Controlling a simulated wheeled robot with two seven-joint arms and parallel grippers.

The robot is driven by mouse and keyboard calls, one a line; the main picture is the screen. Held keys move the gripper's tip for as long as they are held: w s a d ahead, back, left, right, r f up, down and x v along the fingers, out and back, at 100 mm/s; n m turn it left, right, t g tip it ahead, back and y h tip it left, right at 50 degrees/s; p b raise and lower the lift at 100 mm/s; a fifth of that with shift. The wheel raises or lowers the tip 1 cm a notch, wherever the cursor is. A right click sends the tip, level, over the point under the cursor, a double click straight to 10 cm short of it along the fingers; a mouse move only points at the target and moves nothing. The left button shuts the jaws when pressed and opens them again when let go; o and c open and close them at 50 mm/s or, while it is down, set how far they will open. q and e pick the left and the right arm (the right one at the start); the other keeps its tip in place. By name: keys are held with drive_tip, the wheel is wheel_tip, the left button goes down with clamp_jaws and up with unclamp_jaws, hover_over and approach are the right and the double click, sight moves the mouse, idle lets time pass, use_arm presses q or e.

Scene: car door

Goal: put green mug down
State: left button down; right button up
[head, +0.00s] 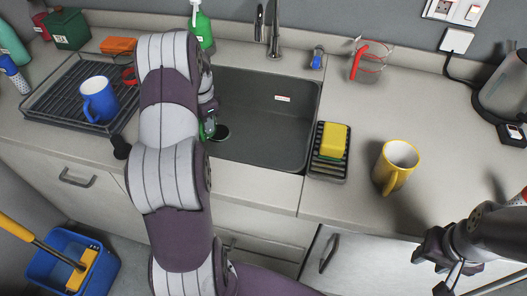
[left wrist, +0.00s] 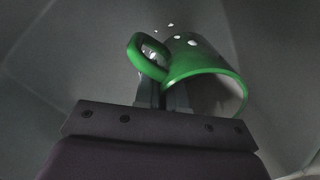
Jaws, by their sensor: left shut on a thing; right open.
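The green mug (left wrist: 205,68) is held by its rim or handle side in my left gripper (left wrist: 163,95), which is shut on it. It is tilted in the left wrist view, with its handle towards the upper left. In the head view only a small green part of the mug (head: 210,128) shows beside my left arm, over or inside the grey sink (head: 265,110). My arm hides the rest of the mug and most of the left gripper. I cannot tell whether the mug touches the sink floor. My right gripper (head: 438,258) is open and empty at the lower right.
A dark dish rack (head: 50,108) holds a blue mug (head: 99,100) at the left. A yellow mug (head: 395,167), a yellow sponge (head: 333,141) on a black holder and a clear measuring cup (head: 369,62) stand right of the sink. A green bottle (head: 200,28) and tap (head: 273,30) stand behind.

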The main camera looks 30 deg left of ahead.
use_arm(q)
drive_tip(key=w+d, duration=0.1)
drive_tip(key=d, duration=0.4)
drive_tip(key=w+d+p, duration=0.1)
drive_tip(key=w+d, duration=0.1)
drive_tip(key=d, duration=0.4)
drive_tip(key=w+d, duration=0.1)
drive_tip(key=d, duration=0.5)
drive_tip(key=shift+w+d+f+p, duration=0.15)
drive_tip(key=shift+p, duration=0.15)
drive_tip(key=shift+f, duration=1.75)
drive_tip(key=c, duration=1.2)
unclamp_jaws()
drive_tip(key=shift+f, duration=0.1)
wheel_tip(320, 180, up, 8)
drive_tip(key=shift+d+f, duration=0.1)
